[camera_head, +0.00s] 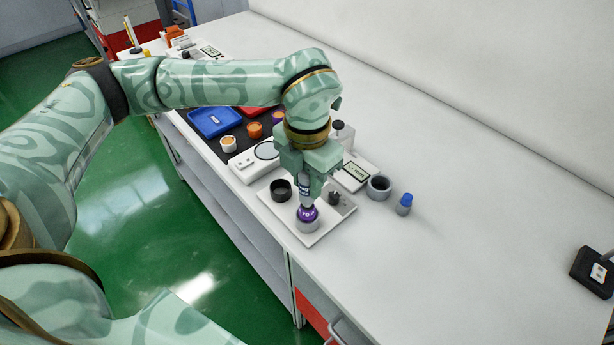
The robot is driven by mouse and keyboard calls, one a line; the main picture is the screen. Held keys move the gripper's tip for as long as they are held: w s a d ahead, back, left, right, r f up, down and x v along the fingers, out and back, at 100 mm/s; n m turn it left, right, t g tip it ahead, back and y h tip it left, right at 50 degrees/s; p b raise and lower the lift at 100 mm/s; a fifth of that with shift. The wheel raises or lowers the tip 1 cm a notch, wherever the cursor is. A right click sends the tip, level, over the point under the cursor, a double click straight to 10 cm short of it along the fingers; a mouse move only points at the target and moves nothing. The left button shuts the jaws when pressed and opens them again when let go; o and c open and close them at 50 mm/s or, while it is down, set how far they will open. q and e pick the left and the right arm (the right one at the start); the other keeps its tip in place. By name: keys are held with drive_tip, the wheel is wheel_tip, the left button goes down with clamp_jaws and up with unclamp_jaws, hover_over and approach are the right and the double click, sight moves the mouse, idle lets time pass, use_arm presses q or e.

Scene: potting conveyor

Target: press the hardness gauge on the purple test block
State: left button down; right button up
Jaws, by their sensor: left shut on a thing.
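The purple test block (307,213) sits on a grey round base at the front of a white tray (325,222). My left gripper (305,188) points down right above the block. It is shut on the hardness gauge (304,196), a slim grey tool with a dark label. The gauge is roughly upright, and its lower end meets the top of the purple block in this view. Whether it presses or just touches, I cannot tell. The gripper hides the upper part of the gauge. My right gripper is not in view.
On the tray are a black ring (280,190) and a small dark knob (334,198). A device with a display (355,175), a grey cup (378,187) and a blue-capped bottle (404,204) stand to the right. A blue tray (214,121) lies behind. The table's right side is largely clear.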

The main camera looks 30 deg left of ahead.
use_arm(q)
drive_tip(key=shift+f, duration=0.3)
idle(0.8)
drive_tip(key=shift+s+f, duration=0.15)
drive_tip(key=shift+f, duration=0.05)
idle(1.1)
drive_tip(key=shift+r, duration=0.15)
drive_tip(key=shift+r+p, duration=2.5)
drive_tip(key=shift+r, duration=0.55)
drive_tip(key=shift+a, duration=0.1)
